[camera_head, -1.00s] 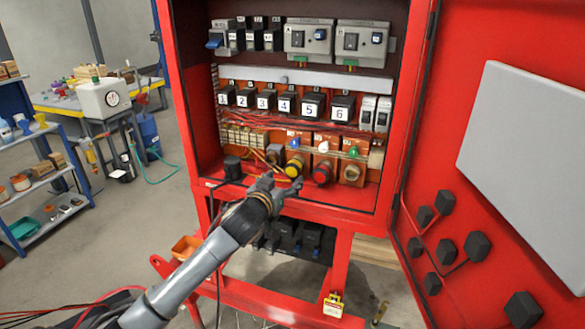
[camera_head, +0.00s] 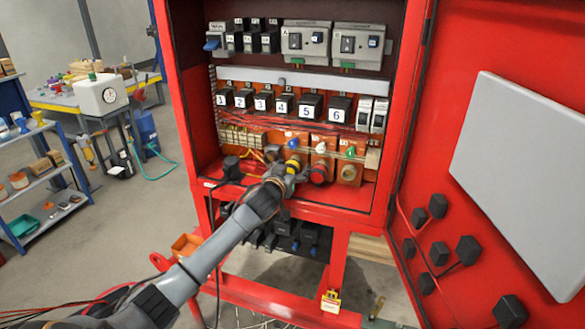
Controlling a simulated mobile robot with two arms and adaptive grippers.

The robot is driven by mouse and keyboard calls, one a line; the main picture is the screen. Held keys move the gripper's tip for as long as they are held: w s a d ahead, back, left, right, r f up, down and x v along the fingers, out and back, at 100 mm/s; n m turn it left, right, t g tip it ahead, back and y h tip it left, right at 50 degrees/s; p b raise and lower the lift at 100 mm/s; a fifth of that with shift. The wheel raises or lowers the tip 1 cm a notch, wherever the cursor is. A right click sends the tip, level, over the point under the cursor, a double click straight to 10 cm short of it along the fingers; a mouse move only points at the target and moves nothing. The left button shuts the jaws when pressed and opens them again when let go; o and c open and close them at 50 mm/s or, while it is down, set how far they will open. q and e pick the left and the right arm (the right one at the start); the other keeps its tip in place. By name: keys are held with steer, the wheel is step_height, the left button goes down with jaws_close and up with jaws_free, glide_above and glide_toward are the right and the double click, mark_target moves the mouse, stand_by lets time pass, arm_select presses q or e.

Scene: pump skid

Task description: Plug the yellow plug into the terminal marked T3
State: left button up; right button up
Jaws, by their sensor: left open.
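The yellow plug (camera_head: 293,163) is at the lower left of a row of orange terminal panels in the red cabinet. Whether it is seated in a socket cannot be told. My left gripper (camera_head: 288,178) is open right at the yellow plug and partly covers it; contact is unclear. To its right are a red round fitting (camera_head: 319,174) and a grey-brown round socket (camera_head: 349,172), each on an orange panel. No T3 mark is legible, so I cannot tell which terminal it is. My right gripper is not in view.
A black fitting (camera_head: 231,168) stands on the cabinet floor at the left. Numbered black modules (camera_head: 311,105) and red wires run above the terminals. The open red door (camera_head: 455,45) bounds the right side. Shelves (camera_head: 45,175) stand at the far left.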

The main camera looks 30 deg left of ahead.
arm_select(q)
steer(key=c, duration=1.3)
steer(key=o, duration=0.4)
steer(key=c, duration=0.3)
steer(key=shift+s+d, duration=0.15)
steer(key=shift+s, duration=0.25)
steer(key=shift+c, duration=0.2)
steer(key=shift+f+p+v, duration=0.15)
steer(key=shift+p+v, duration=0.3)
steer(key=shift+v, duration=0.45)
steer(key=shift+f+p+v, duration=0.15)
steer(key=shift+p+v, duration=0.25)
steer(key=shift+v, duration=0.5)
steer(key=shift+s, duration=0.1)
